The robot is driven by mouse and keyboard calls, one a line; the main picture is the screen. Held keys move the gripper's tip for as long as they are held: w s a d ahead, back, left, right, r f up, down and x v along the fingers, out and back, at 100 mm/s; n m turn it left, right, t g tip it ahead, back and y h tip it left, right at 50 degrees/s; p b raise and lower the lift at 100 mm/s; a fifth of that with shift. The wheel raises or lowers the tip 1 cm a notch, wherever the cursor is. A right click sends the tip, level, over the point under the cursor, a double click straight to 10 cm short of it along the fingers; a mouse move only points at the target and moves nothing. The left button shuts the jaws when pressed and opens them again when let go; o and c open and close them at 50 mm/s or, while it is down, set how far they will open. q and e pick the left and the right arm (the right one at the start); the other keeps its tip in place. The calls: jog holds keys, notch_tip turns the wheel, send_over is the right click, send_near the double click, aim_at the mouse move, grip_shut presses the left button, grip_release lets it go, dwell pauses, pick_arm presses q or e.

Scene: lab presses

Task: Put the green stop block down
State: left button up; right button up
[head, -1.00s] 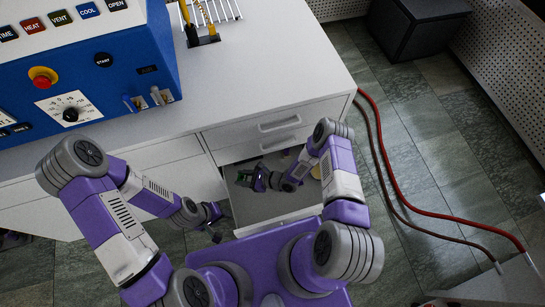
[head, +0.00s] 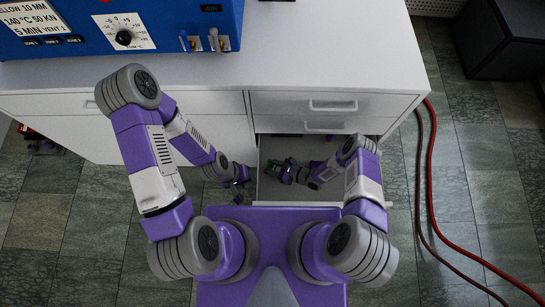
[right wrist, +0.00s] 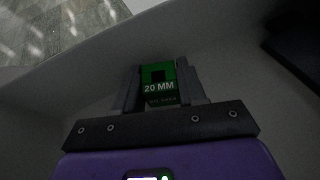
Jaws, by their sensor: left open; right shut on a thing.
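The green stop block (right wrist: 159,74), marked "20 MM", sits between the fingers of my right gripper (right wrist: 160,92) in the right wrist view. The fingers are shut on it. In the head view the block (head: 273,169) is a small green patch at the tip of my right gripper (head: 279,171), over the open drawer (head: 290,190). I cannot tell whether the block touches the drawer floor. My left gripper (head: 240,189) is open and empty, left of the drawer, in front of the cabinet.
The white counter (head: 330,60) carries a blue press (head: 190,15) with a dial and small levers. Closed drawers (head: 320,103) sit above the open one. Red and dark hoses (head: 432,180) run along the tiled floor at right. A dark box (head: 500,45) stands at back right.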

jog(key=shift+f, duration=1.05)
jog(key=shift+f, duration=0.1)
jog(key=o, duration=1.1)
jog(key=shift+f, duration=0.1)
